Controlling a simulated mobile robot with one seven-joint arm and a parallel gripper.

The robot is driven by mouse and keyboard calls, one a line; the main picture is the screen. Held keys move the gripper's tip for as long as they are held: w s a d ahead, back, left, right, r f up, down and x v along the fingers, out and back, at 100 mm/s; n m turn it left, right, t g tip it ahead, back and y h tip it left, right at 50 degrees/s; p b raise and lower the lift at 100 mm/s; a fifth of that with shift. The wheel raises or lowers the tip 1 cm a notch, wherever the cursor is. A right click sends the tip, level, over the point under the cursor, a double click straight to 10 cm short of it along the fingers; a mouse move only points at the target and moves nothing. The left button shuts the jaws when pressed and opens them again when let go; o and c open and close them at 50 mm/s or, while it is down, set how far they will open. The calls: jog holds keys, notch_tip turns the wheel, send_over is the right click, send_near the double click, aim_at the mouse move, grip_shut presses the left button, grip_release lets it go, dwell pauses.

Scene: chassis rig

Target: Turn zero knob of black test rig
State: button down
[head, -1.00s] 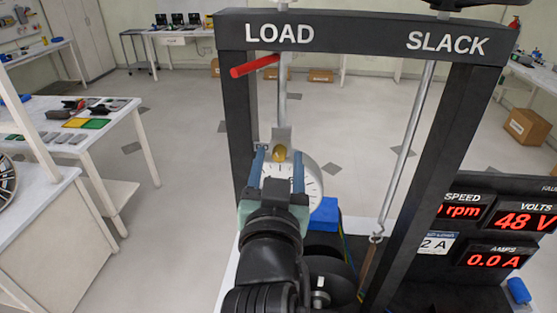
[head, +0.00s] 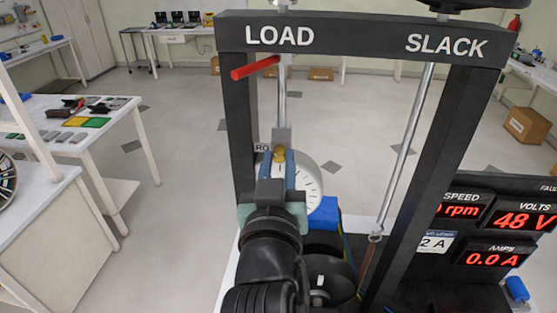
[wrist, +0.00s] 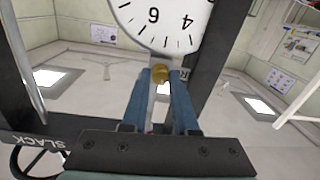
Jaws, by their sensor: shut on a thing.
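The black test rig (head: 237,130) has a top beam lettered LOAD and SLACK. A white round dial (head: 309,187) hangs under a metal rod on the LOAD side; its scale also shows in the wrist view (wrist: 160,18). A small brass zero knob (head: 280,155) sits at the dial's edge, and shows between my fingertips in the wrist view (wrist: 160,75). My gripper (wrist: 160,78), with blue fingers, is shut on the brass knob. In the head view my gripper (head: 278,160) covers part of the dial.
A slanted rod (head: 406,150) runs down on the SLACK side. A display panel (head: 495,225) reads 48 V and 0.0 A. A blue block (head: 323,212) lies below the dial.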

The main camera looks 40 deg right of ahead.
jog(key=c, duration=0.7)
grip_release()
jog(key=shift+s+a, duration=0.1)
jog(key=shift+s+a+f+b, duration=0.1)
jog(key=shift+s+a+b, duration=0.1)
jog(key=shift+a+b, duration=0.15)
jog(key=shift+p+v, duration=3.4)
jog(key=shift+v, duration=2.6)
jog(key=shift+d, duration=0.1)
